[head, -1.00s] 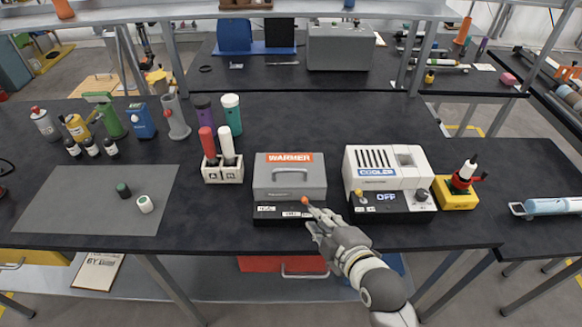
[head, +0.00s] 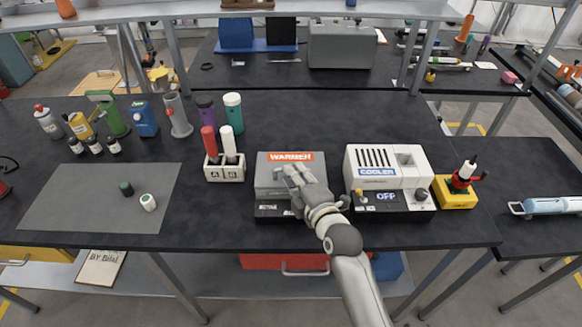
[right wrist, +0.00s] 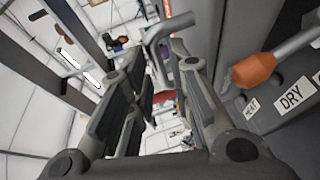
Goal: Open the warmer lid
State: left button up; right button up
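The grey warmer (head: 262,178) stands on the dark bench with its lid closed and an orange WARMER label on top. My right gripper (head: 290,178) is at the front of the lid and hides most of the handle. In the right wrist view, the fingers (right wrist: 160,85) are spread apart, with the grey bar handle (right wrist: 168,28) near their tips and partly between them. Contact cannot be told. The warmer's orange-tipped lever (right wrist: 254,70) is beside the fingers, by the HEAT and DRY labels. My left gripper is not in view.
The white cooler (head: 388,165), reading OFF, stands close right of the warmer. A white holder (head: 225,174) with a red and a white tube stands left. A grey mat (head: 85,200) with two small caps lies further left. Bench behind the warmer is clear.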

aim_at(291, 164)
jog(key=shift+x, duration=1.5)
grip_shut()
